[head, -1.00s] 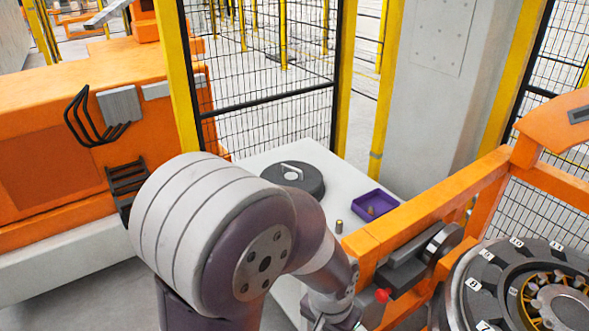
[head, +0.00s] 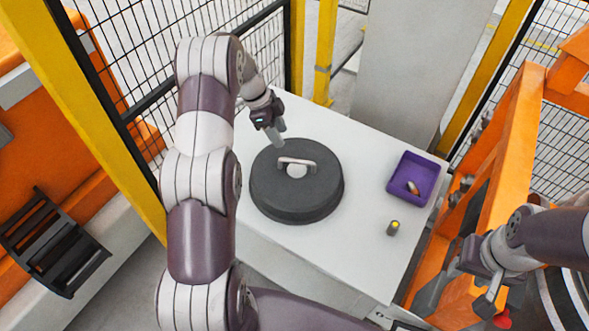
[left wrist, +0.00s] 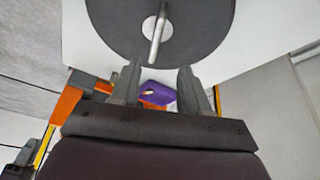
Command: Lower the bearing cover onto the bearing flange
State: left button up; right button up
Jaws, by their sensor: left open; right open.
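The bearing cover is a dark grey disc (head: 270,195) with a pale handle bar on top. It lies flat on the white table in the head view. In the left wrist view the cover (left wrist: 110,25) fills the top, its handle upright in the picture. My left gripper (head: 277,137) is open and empty, at the cover's far edge and apart from the handle; its spread fingers also show in the left wrist view (left wrist: 160,82). My right gripper (head: 457,298) is open, at the orange frame. I cannot make out the bearing flange, as my right arm covers much of that corner.
A purple bin (head: 421,172) with a small item inside stands on the white table (head: 345,245), right of the cover. A small yellow-topped cylinder (head: 393,228) stands nearby. The orange frame (head: 513,150) borders the table's right side; mesh fencing (head: 130,80) stands behind left.

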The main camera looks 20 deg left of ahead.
aim_at(296, 160)
pick_arm(q)
jog(key=shift+m, duration=0.3)
jog(key=p+x, duration=0.1)
jog(key=x, duration=0.2)
jog(key=d+p+x, duration=0.1)
jog(key=p+x, duration=0.1)
jog(key=x, duration=0.2)
jog(key=shift+r, duration=0.25)
jog(key=p+x, duration=0.2)
jog(key=shift+s+d+f+p, duration=0.2)
jog(key=shift+s+f+p, duration=0.05)
jog(key=shift+f+p, duration=0.1)
jog(key=shift+x, duration=1.15)
jog(key=shift+d+f, duration=0.1)
jog(key=shift+d, duration=0.05)
grip_shut()
pick_arm(e)
jog(key=r, duration=0.6)
jog(key=shift+s+d, duration=0.2)
